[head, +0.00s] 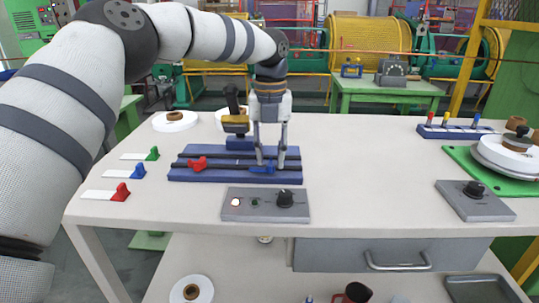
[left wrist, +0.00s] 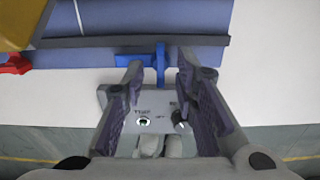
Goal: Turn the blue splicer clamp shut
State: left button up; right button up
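The dark blue splicer base (head: 185,177) lies on the white table, with dark rails along it. The blue clamp (head: 262,170) sits at its right part, near the front edge. In the left wrist view the blue clamp (left wrist: 140,60) has a bar lying along the rail and a short upright-looking piece at its right end. My left gripper (head: 271,163) points down over it. Its fingers (left wrist: 160,72) are apart, one on each side of that end piece. I cannot tell whether either finger touches it. My right gripper is not in view.
A red clamp (head: 197,163) sits on the left of the splicer. A grey control box (head: 265,204) with a lit lamp and knob stands just in front. Red, blue and green tagged pieces lie left. A second knob box (head: 475,200) stands right.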

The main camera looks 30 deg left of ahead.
pick_arm(q)
jog(key=shift+f, duration=0.6)
grip_shut()
jog(key=shift+w+m, duration=0.1)
jog(key=shift+m, duration=0.2)
jog(key=m, duration=1.3)
jog(key=shift+m, duration=2.4)
